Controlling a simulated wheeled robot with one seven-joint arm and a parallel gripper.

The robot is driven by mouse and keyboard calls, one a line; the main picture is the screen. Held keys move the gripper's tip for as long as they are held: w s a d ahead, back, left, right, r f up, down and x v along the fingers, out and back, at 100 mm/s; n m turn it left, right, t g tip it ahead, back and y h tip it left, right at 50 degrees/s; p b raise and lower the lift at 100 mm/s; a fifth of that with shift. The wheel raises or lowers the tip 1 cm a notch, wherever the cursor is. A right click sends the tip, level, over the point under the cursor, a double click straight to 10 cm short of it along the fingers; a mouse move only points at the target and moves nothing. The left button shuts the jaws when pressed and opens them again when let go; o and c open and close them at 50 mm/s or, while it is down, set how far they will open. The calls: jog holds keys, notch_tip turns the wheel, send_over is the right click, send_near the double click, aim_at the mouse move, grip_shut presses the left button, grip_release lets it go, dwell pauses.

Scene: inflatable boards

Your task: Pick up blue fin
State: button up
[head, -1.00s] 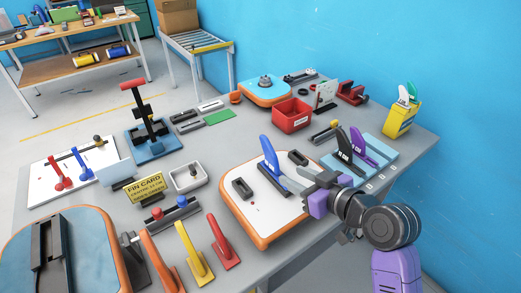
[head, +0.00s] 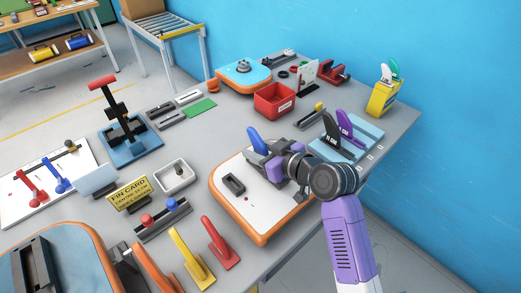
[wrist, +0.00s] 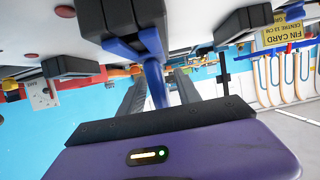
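The blue fin (head: 257,141) stands upright at the far end of the white board with an orange edge (head: 245,198). In the wrist view the blue fin (wrist: 154,82) runs from a black fin box (wrist: 118,18) down between my two dark fingers. My gripper (head: 266,158) is at the fin, low over the board, and hides its lower part in the head view. The fingers look open on either side of the fin, with a narrow gap at the right finger; contact at the left finger is unclear.
Black and purple fins (head: 333,131) stand on a light blue pad (head: 365,137) to the right. A red bin (head: 274,101) is behind the board. A black fin box (head: 233,184) sits on the board's left part. Red and yellow fins (head: 220,244) stand in front.

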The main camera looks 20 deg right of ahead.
jog(key=shift+w+a+f, duration=0.2)
jog(key=shift+w+f, duration=0.1)
jog(key=shift+w, duration=0.3)
grip_shut()
jog(key=shift+r, duration=0.1)
